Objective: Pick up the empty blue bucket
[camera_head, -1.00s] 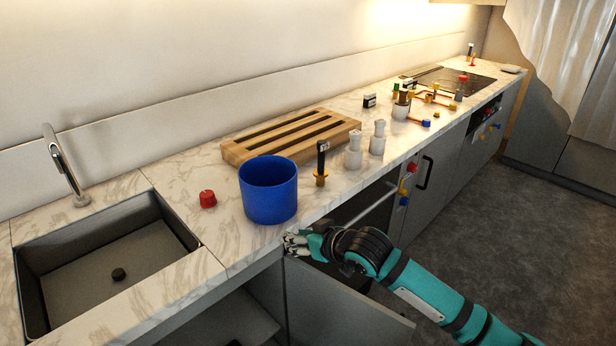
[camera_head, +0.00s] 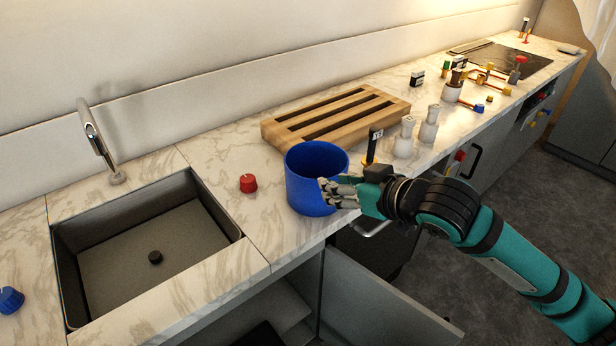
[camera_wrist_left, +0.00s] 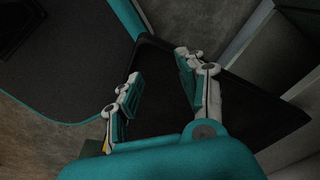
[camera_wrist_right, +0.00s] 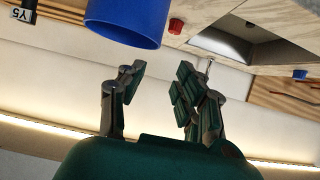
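The blue bucket (camera_head: 309,190) stands upright on the marble counter near its front edge, between the sink and the white bottles. Its visible inside looks empty. My right gripper (camera_head: 338,192) is at the bucket's right front side in the head view; I cannot tell whether it touches. In the right wrist view the bucket (camera_wrist_right: 130,18) is at the top, beyond the fingertips. The right gripper's fingers (camera_wrist_right: 160,80) are apart with nothing between them. My left gripper (camera_wrist_left: 155,78) is open and empty over the dark floor area, and is out of the head view.
A wooden slatted board (camera_head: 335,118) lies behind the bucket. A red knob (camera_head: 248,183) sits to its left, beside the sink (camera_head: 155,250). White bottles (camera_head: 404,138) and a black-topped item (camera_head: 373,146) stand to the right. A cabinet door (camera_head: 375,305) hangs open below.

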